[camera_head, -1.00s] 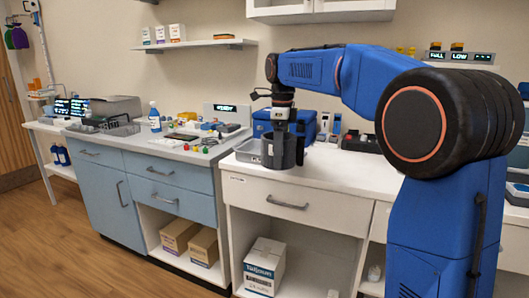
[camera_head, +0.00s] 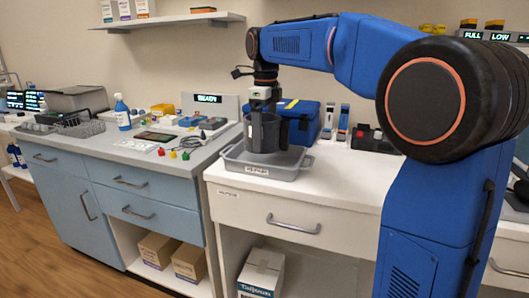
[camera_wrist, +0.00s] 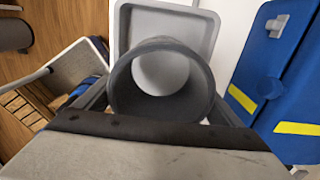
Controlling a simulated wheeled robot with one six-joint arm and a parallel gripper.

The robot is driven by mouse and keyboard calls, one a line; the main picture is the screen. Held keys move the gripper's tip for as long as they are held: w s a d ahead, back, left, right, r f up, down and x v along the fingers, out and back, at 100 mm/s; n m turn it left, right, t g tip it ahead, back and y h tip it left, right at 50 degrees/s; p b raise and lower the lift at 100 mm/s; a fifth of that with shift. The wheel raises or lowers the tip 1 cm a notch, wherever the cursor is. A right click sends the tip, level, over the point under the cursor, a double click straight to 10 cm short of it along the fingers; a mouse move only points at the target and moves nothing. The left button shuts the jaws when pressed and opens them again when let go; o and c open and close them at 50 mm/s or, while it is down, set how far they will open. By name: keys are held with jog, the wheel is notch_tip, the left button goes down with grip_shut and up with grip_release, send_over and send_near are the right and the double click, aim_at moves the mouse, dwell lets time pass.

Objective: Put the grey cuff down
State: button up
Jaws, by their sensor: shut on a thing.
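The grey cuff (camera_head: 264,133) is a dark grey, open-ended cylinder, held upright. My gripper (camera_head: 263,119) is shut on it, with a finger on either side. In the wrist view I look down through the cuff's round opening (camera_wrist: 122,83) at a pale grey surface. The cuff is over the light grey tray (camera_head: 281,173), whose rim also shows in the wrist view (camera_wrist: 210,28). The cuff's lower end is at or just above the tray's floor; I cannot tell whether it touches.
A blue case (camera_head: 308,120) with yellow strips stands close behind and right of the tray. A dark device (camera_head: 372,140) stands further right. Small coloured items (camera_head: 174,154) lie on the grey worktop to the left. The white counter (camera_head: 340,180) right of the tray is clear.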

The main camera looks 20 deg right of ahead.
aim_at(265, 150)
jog(key=shift+f, duration=2.7)
jog(key=shift+f, duration=0.15)
jog(key=o, duration=0.8)
jog(key=shift+o, duration=0.2)
notch_tip(265, 150, up, 12)
jog(key=shift+r, duration=0.2)
